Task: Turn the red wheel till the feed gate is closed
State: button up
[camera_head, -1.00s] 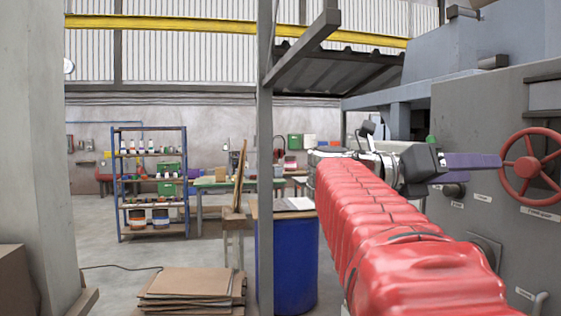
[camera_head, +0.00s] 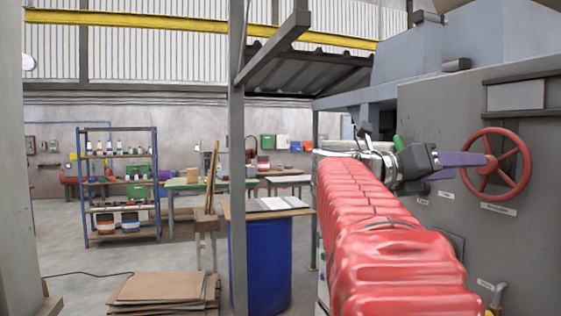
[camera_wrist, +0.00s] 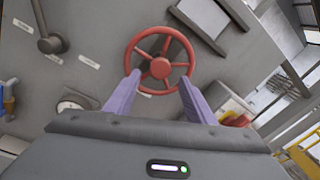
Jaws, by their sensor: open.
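The red wheel (camera_head: 496,164) is a spoked handwheel on the grey machine panel at the right of the head view. In the wrist view the red wheel (camera_wrist: 160,68) faces me, with its hub between the fingertips. My gripper (camera_head: 484,160) has purple fingers that point at the wheel's left side. In the wrist view my gripper (camera_wrist: 160,85) is open, with the fingers apart and nothing held between them. The fingertips overlap the lower rim in that view; I cannot tell whether they touch it. The feed gate is not recognisable in either view.
The grey machine panel (camera_head: 440,115) carries small labels and a dark lever (camera_wrist: 50,42). A blue drum (camera_head: 262,262) and a stack of cardboard (camera_head: 165,290) stand left of my arm. A grey post (camera_head: 237,160) rises beside the drum. Open floor lies farther left.

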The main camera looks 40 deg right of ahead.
aim_at(490, 165)
jog(key=shift+x, duration=3.9)
jog(key=shift+c, duration=0.5)
grip_shut()
